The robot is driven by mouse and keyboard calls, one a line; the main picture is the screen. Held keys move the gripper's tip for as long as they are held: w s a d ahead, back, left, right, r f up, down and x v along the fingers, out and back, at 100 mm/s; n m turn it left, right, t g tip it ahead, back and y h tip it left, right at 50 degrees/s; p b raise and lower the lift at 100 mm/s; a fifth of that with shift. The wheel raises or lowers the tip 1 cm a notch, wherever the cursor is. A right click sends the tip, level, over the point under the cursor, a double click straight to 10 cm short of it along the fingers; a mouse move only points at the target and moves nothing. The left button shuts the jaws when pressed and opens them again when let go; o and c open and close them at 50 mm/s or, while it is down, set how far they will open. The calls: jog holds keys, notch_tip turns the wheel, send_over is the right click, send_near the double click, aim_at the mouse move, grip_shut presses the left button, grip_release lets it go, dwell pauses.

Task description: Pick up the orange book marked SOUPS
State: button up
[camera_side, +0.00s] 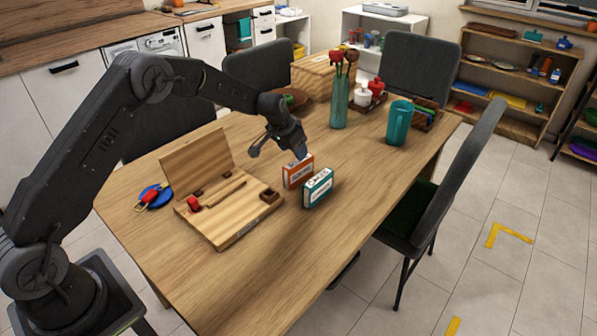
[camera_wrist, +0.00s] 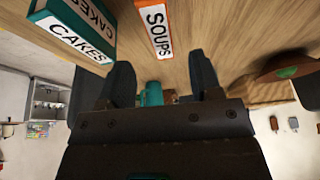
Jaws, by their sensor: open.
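The orange book marked SOUPS (camera_side: 297,173) stands upright on the wooden table. In the wrist view its white SOUPS label (camera_wrist: 157,31) is readable, just beyond the fingertips and roughly in line with the gap between them. A teal book marked CAKES (camera_side: 318,189) stands close beside it; it also shows at the upper left of the wrist view (camera_wrist: 75,38). My gripper (camera_side: 278,151) is just above and behind the orange book, with its fingers apart and nothing between them. The fingers also show in the wrist view (camera_wrist: 162,78). I cannot tell whether a finger touches the book.
An open wooden box (camera_side: 232,215) lies left of the books. The table (camera_side: 290,265) is clear in front. Chairs surround it.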

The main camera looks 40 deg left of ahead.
aim_at(298, 164)
jog(key=shift+s+x, duration=0.2)
jog(key=shift+x, duration=3.45)
jog(key=shift+s+f, duration=0.1)
jog(key=shift+f, duration=0.25)
jog(key=shift+c, duration=0.4)
jog(key=shift+a, duration=0.1)
jog(key=c, duration=1)
jog(key=shift+r, duration=0.1)
